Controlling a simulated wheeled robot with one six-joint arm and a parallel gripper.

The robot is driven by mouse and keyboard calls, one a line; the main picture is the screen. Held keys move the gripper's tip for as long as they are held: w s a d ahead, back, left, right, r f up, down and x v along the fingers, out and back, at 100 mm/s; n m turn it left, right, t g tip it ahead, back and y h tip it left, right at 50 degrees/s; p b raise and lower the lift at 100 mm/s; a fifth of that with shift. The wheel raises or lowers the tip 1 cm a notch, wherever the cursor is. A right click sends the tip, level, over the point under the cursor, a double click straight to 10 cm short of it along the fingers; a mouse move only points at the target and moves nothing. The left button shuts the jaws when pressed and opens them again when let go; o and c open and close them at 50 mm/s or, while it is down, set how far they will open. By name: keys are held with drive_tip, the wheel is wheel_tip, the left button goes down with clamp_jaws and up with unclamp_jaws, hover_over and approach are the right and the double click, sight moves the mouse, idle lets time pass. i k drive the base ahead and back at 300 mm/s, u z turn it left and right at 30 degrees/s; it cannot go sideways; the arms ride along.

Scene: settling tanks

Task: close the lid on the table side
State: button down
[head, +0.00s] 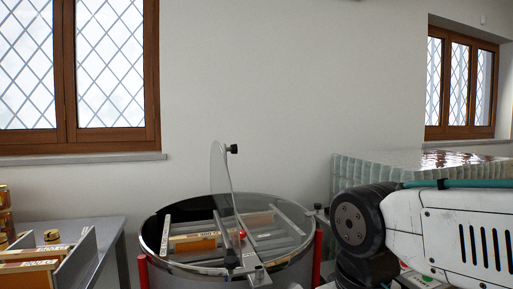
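A round metal drum (186,270) stands at the bottom middle of the head view, with a crossbar (247,258) over its top. A clear curved lid panel (222,180) stands nearly upright above the crossbar, with a black knob (232,149) on its right face near the top. The drum's left half, toward the table, looks uncovered. I cannot tell whether a clear panel covers the right half. Inside are metal bars and a wooden frame (194,242). My arm fills the lower right; my gripper is out of view.
A grey table (108,232) at the left holds wooden frames (28,267) in an open holder and jars (4,212). Stacked glass jars (415,163) under shiny wrap stand behind my arm. Red posts (317,258) flank the drum. The space above the drum's left half is clear.

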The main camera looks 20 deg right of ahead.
sight(223, 179)
drive_tip(key=z, duration=0.2)
drive_tip(key=i, duration=1)
